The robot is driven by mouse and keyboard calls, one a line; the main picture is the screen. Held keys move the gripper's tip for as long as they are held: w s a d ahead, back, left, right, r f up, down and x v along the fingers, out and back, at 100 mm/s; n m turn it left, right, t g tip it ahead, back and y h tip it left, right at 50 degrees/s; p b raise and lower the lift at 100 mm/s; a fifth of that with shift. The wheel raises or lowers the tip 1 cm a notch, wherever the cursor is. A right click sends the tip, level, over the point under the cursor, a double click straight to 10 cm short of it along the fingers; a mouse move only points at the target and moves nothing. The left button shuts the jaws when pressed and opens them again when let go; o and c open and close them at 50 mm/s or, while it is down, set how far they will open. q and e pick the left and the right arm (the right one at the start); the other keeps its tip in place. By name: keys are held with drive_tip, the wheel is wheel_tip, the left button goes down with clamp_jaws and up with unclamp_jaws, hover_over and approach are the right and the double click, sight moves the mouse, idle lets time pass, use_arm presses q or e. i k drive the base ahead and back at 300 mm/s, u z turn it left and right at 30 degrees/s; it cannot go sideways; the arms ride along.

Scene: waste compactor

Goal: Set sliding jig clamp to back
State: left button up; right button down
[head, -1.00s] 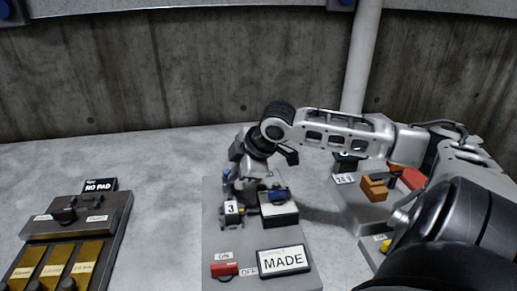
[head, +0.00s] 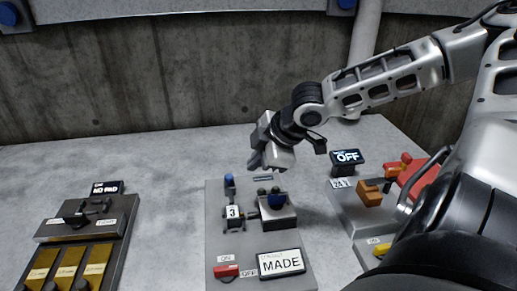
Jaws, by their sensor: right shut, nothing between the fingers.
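A grey control panel (head: 218,255) stands in the middle of the table. On it is a small dark mechanism with a "3" plate (head: 233,212) and an upright lever with a blue knob (head: 229,180). I cannot tell for sure which part is the sliding jig clamp. My right gripper (head: 256,166) is shut and empty, above and behind these parts, apart from them. My left gripper is out of view.
The panel's front has a red switch (head: 226,271) between ON and OFF and a screen reading "MADE" (head: 281,263). A dark panel with yellow plates and a "NO PAD" display (head: 105,187) stands left. Right is another panel with an "OFF" display (head: 347,157) and an orange block (head: 369,193).

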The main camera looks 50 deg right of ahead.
sight(228, 183)
drive_tip(key=k, duration=1)
